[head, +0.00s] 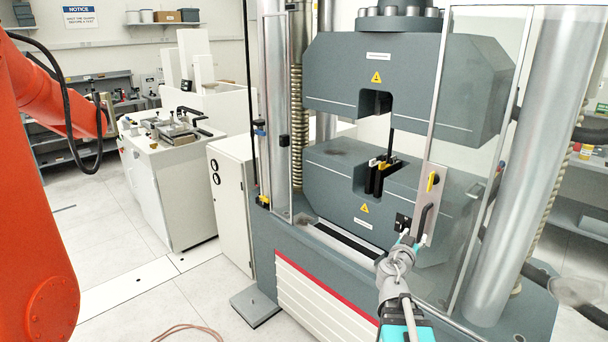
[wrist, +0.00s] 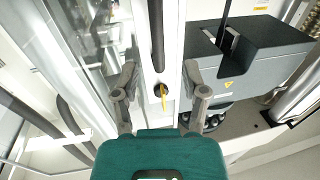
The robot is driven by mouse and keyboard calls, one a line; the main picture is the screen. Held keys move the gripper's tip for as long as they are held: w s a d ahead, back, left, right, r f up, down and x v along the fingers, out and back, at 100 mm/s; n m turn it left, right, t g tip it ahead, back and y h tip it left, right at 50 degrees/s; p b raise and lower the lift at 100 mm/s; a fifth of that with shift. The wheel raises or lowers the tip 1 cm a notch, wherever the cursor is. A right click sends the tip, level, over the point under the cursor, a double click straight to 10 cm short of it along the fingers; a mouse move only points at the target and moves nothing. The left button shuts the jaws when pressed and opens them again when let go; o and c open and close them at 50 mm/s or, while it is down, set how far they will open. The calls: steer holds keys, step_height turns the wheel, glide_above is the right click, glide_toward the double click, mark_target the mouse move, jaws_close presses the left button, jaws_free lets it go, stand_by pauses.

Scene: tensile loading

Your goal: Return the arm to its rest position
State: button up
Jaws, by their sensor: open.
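My gripper (head: 404,248) is at the lower right in the head view, in front of the metal handle plate of the clear guard door (head: 440,110). The plate carries a dark handle (head: 421,222) and a yellow lever (head: 432,182). In the wrist view my gripper (wrist: 160,90) is open, with its two fingers spread on either side of the white door post. The yellow lever (wrist: 162,97) on a round black base shows between them, and the dark handle (wrist: 157,35) is above it. I cannot tell whether the fingers touch anything.
The testing machine's upper grey block (head: 400,75) hangs over the lower block (head: 330,165). A thin dark rod (head: 391,135) stands between them. A clear panel (head: 275,120) is on the left. A white bench (head: 175,145) stands further left, with bare floor (head: 120,235) before it.

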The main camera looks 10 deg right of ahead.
steer(key=s+a+f+n+g+y, duration=0.2)
steer(key=s+a+f+g+y, duration=0.3)
steer(key=a+f+g, duration=0.6)
steer(key=s+a+f+n+g+y, duration=0.1)
steer(key=s+a+f+n+y, duration=0.2)
steer(key=a, duration=0.5)
steer(key=s+a+f+n+y, duration=0.4)
steer(key=a, duration=0.5)
steer(key=shift+f+g+y, duration=0.3)
steer(key=shift+g+y, duration=0.1)
